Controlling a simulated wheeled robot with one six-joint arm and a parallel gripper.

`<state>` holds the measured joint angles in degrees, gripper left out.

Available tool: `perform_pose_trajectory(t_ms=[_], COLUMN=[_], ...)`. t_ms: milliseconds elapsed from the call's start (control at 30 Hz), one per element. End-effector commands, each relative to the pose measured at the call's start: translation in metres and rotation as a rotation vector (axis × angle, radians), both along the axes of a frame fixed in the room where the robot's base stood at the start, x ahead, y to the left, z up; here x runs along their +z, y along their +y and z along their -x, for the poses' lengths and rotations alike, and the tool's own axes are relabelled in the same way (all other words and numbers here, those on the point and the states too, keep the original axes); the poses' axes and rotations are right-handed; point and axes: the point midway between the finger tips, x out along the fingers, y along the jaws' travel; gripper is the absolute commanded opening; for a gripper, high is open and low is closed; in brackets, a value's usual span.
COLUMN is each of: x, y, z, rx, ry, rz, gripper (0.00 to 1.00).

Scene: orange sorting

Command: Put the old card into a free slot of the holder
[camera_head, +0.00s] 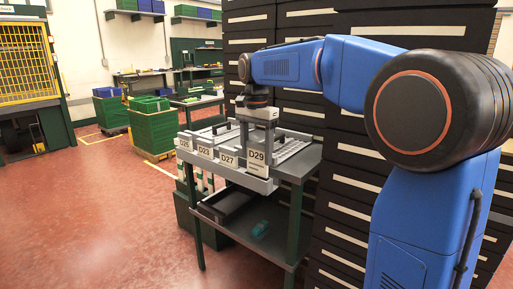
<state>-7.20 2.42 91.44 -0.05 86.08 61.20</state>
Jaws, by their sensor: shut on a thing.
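My gripper (266,140) points down over the near right end of the holder (262,185), a grey rack on a dark green stand. It is shut on a light grey card, whose front plate labelled D29 (257,160) shows just below the fingers. This plate stands slightly higher than its neighbours. I cannot tell whether the card's lower edge touches the holder. Plates labelled D27 (228,160), D23 (205,152) and D25 (185,144) stand in a row to the left. Which slots are free is hard to see, partly because my gripper covers some of the rack.
A tall dark drawer cabinet (345,180) stands close behind and right of the stand. The stand's lower shelf (240,235) holds a dark tray and a small teal object (261,229). Green crates (150,122) stand behind left. The red floor at left is clear.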

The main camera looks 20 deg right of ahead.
Motion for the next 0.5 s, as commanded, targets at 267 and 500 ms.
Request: perform_pose_trajectory(t_ms=[267, 500], x=[-0.016, -0.029], y=[0.0, 0.0], z=[0.0, 0.0], rx=[0.0, 0.0], ry=[0.001, 0.001], rz=[0.0, 0.0], gripper=[0.4, 0.4])
